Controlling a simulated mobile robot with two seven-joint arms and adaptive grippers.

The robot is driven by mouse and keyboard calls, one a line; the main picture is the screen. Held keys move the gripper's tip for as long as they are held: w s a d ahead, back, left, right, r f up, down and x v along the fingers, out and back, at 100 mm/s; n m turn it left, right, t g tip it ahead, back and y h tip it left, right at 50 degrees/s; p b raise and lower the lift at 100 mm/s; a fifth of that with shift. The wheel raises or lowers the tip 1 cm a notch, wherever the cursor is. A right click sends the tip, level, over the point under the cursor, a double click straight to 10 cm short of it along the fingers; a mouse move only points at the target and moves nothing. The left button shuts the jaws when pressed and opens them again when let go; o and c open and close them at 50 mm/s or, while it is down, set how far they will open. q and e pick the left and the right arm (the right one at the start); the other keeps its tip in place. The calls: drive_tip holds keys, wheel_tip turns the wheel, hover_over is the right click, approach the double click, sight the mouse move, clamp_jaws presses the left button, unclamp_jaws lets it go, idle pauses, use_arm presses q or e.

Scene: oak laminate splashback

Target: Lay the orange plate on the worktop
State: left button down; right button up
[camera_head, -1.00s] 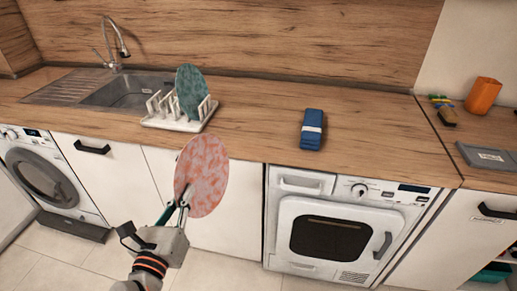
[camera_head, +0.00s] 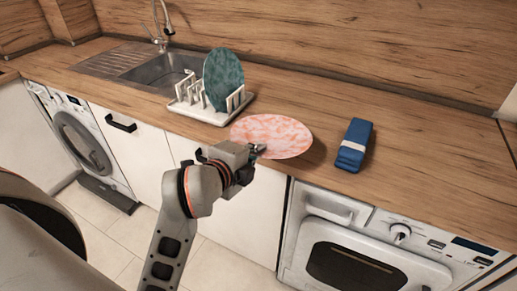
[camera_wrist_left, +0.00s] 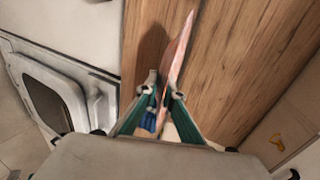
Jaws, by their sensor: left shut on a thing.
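The orange plate (camera_head: 272,134), mottled pink-orange and white, is nearly flat over the front part of the worktop (camera_head: 420,150), between the dish rack and the blue cloth. My left gripper (camera_head: 258,150) is shut on its near edge. In the left wrist view the plate (camera_wrist_left: 181,50) shows almost edge-on at the fingertips of the gripper (camera_wrist_left: 164,90), beside a dark shadow on the wood. I cannot tell whether its underside touches the worktop. My right gripper is not in view.
A white dish rack (camera_head: 185,110) holding an upright teal plate (camera_head: 222,78) stands just behind and left of the orange plate. The sink (camera_head: 160,70) is at the back left. The worktop right of the cloth is clear.

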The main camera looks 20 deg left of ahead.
sight(273, 133)
use_arm(q)
drive_tip(key=shift+b+x, duration=1)
drive_tip(key=shift+b, duration=0.25)
drive_tip(key=shift+w, duration=1.45)
drive_tip(key=shift+r+x, duration=0.2)
drive_tip(key=shift+x, duration=0.95)
drive_tip(key=shift+r+x, duration=0.25)
drive_tip(key=shift+x, duration=0.9)
drive_tip(key=shift+r+x, duration=0.25)
drive_tip(key=shift+x, duration=1)
drive_tip(key=b+x, duration=0.2)
drive_tip(key=shift+w+f, duration=0.2)
drive_tip(key=shift+f, duration=0.05)
drive_tip(key=shift+w+f, duration=0.1)
drive_tip(key=shift+w, duration=0.2)
drive_tip(key=shift+w+d+f+b, duration=0.1)
drive_tip(key=shift+w+f+b, duration=0.05)
drive_tip(key=shift+w+b, duration=0.4)
drive_tip(key=shift+w, duration=0.1)
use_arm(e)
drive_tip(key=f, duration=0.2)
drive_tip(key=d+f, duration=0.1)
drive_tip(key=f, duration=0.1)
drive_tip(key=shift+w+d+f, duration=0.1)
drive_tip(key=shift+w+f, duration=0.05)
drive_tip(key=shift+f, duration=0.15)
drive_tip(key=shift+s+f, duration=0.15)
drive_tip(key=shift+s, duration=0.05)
